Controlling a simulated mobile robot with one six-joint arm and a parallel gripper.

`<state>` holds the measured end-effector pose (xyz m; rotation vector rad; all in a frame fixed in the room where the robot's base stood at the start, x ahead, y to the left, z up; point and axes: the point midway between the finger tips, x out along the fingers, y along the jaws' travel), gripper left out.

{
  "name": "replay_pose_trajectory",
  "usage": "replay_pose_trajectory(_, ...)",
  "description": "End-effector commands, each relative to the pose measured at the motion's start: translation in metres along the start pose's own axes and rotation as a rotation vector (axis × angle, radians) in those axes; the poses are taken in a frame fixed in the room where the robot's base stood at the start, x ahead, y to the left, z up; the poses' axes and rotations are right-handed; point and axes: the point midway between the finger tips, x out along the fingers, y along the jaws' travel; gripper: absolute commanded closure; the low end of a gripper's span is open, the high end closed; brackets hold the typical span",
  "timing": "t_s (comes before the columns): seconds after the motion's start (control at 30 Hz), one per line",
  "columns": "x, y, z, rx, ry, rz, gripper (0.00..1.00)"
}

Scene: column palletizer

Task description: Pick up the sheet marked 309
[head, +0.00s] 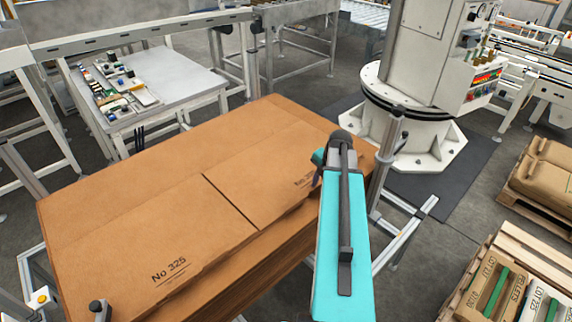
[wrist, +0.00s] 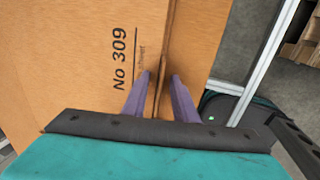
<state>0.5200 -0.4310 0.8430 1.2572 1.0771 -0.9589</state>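The sheet marked 309 is brown cardboard, with its "No 309" print (wrist: 120,60) clear in the wrist view. In the head view it appears to be the right part of the stack top (head: 275,150), where a small print by my gripper is too small to read. My gripper (head: 317,174) is at the front right edge of the stack. In the wrist view my gripper's two purple fingers (wrist: 161,76) stand on either side of a thin cardboard edge (wrist: 160,90). Gaps show between fingers and edge, so the gripper looks open.
A sheet marked 325 (head: 150,245) lies on the left of the same stack, with a dark slit between the parts. A metal table (head: 180,85) stands behind. A white robot column (head: 415,130) is at the back right. Loaded pallets (head: 510,285) stand at the right.

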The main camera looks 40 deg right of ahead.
Motion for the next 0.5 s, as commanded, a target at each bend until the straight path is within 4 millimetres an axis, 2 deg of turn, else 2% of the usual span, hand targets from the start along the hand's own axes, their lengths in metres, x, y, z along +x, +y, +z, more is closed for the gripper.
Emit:
replay_pose_trajectory(0.47, -0.0002, -0.0004, 0.0004, 0.001, 0.0, 0.0, 0.74)
replay_pose_trajectory(0.5, -0.0003, -0.0004, 0.0004, 0.001, 0.0, 0.0, 0.79)
